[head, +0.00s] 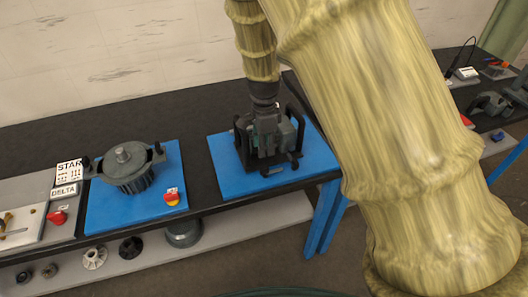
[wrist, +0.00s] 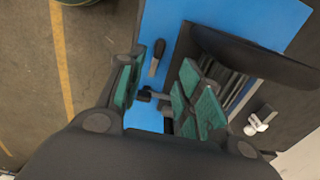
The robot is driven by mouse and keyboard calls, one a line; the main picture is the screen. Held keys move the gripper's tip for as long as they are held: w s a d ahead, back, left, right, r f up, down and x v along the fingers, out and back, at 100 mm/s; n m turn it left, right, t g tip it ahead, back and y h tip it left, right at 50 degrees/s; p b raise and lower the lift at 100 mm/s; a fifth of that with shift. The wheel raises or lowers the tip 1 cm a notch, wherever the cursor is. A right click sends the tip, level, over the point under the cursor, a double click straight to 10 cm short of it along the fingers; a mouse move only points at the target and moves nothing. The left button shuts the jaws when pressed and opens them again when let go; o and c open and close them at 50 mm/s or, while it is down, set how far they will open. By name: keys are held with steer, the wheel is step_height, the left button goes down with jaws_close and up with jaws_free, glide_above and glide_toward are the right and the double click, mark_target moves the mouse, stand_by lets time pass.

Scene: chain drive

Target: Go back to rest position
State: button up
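My gripper (head: 268,128) points down over a dark machine with a black frame (head: 243,140), which stands on a blue board (head: 225,171). In the wrist view my gripper (wrist: 157,90) shows two green-padded fingers spread apart, with blue board and a small dark shaft visible in the gap. I see nothing clamped between the pads. The machine's curved black frame (wrist: 255,58) lies just right of the fingers. A black-knobbed lever (wrist: 157,52) lies beyond the fingertips. My gripper hides part of the machine in the head view.
A lower shelf (head: 225,232) holds loose round parts. Open floor lies in front.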

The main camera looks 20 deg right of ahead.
steer(key=shift+r, duration=0.4)
steer(key=shift+f, duration=0.15)
steer(key=s+d+f+n+h, duration=0.1)
steer(key=s+d+f+n, duration=0.25)
steer(key=s+f, duration=0.45)
steer(key=s+d+f+n+h, duration=0.1)
steer(key=s+d+f+n, duration=0.25)
steer(key=s+f, duration=0.55)
steer(key=s+a+f+n+y, duration=0.1)
steer(key=s+a+f+n, duration=0.1)
steer(key=s+f+n, duration=0.6)
steer(key=s+a+f+n+y, duration=0.15)
steer(key=s+f, duration=0.25)
steer(key=s, duration=0.9)
step_height(320, 180, down, 7)
steer(key=b, duration=0.6)
steer(key=shift+w+d+n+b, duration=0.3)
steer(key=shift+d+n+b, duration=0.05)
steer(key=shift+b, duration=0.05)
